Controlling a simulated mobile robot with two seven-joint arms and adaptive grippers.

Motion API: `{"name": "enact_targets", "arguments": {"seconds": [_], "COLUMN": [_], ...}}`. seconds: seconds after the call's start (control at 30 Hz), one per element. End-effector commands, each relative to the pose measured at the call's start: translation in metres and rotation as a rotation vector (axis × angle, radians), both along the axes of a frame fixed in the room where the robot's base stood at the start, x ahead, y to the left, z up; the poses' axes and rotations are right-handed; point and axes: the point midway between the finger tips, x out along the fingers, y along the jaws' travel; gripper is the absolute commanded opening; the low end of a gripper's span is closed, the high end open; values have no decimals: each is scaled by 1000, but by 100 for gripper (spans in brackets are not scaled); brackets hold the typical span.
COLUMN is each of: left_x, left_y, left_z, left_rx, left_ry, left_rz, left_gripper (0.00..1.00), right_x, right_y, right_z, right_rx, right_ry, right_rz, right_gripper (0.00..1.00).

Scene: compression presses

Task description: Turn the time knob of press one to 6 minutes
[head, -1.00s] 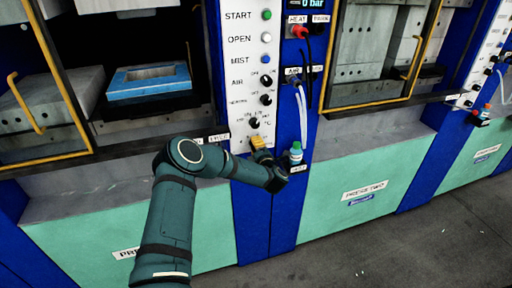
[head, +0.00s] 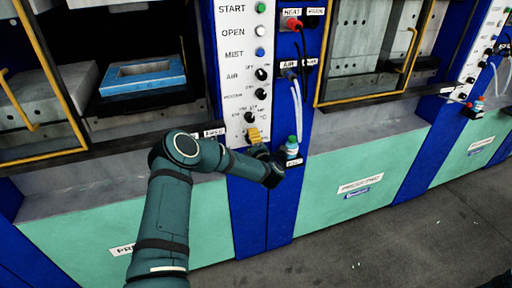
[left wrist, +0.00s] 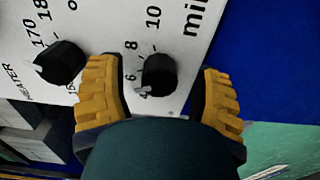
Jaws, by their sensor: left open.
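The time knob (left wrist: 158,75) is black and sits on press one's white panel (left wrist: 110,22), beside the numbers 6, 8 and 10 and the cut-off letters "mi". A pale mark shows at its lower left, near the 4 end of the scale; its exact setting is hard to read. My left gripper (left wrist: 158,68) is open, with one yellow finger on each side of the knob and gaps between. In the head view my left gripper (head: 253,135) is at the foot of the panel and hides the time knob. My right gripper is not in view.
The heater knob (left wrist: 61,62) is just left of my left finger. Up the panel are more knobs and the START (head: 260,7), OPEN and MIST buttons. A small bottle with a teal cap (head: 291,147) stands close right of the gripper. Press two's door frame (head: 400,98) is further right.

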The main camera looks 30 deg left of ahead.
Motion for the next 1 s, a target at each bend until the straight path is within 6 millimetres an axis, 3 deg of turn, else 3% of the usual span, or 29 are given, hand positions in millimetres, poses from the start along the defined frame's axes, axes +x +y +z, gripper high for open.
{"name": "enact_targets", "arguments": {"seconds": [0.53,1.0], "left_x": [-62,-74], "left_y": [-75,-88], "left_z": [0,1], "left_rx": [0,2], "left_ry": [0,-1], "left_rz": [-4,-1], "left_gripper": [65,65], "right_x": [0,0], "right_y": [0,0], "right_z": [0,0], "right_rx": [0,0], "right_ry": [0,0], "right_rz": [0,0], "right_gripper": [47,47]}}
